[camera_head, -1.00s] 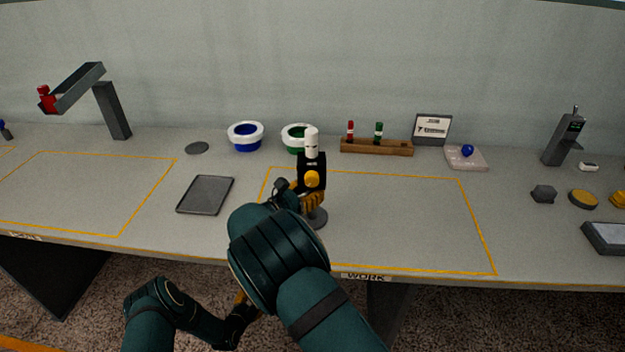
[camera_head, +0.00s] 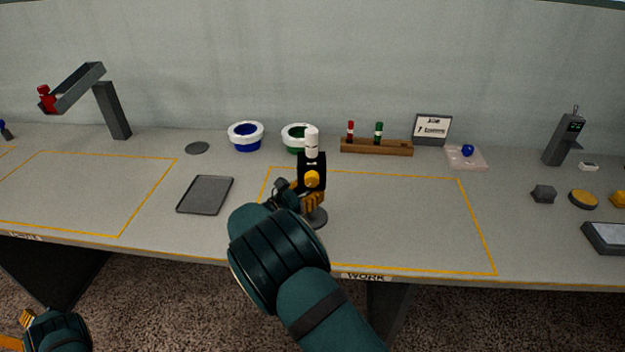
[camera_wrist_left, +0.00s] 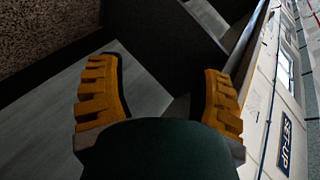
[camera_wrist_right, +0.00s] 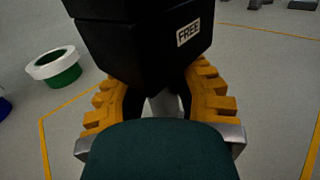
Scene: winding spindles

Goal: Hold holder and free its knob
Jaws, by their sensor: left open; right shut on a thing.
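The holder (camera_head: 306,160) is a black block with a white spindle top, upright on a round grey base (camera_head: 318,217) in the work area. Its yellow knob (camera_head: 312,179) is on the side facing me. My right gripper (camera_head: 308,198) is shut on the holder below the black block. In the right wrist view the black block (camera_wrist_right: 135,40) carries a "FREE" label, and the right fingers (camera_wrist_right: 165,100) close around the stem under it. My left gripper (camera_head: 28,318) is low at the left, off the table, and its fingers (camera_wrist_left: 160,95) are open and empty.
A grey tray (camera_head: 205,195) lies left of the holder. Blue (camera_head: 246,137) and green (camera_head: 296,137) white-rimmed cups stand behind. A wooden rack (camera_head: 377,147) holds red and green spindles. The work area right of the holder is clear.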

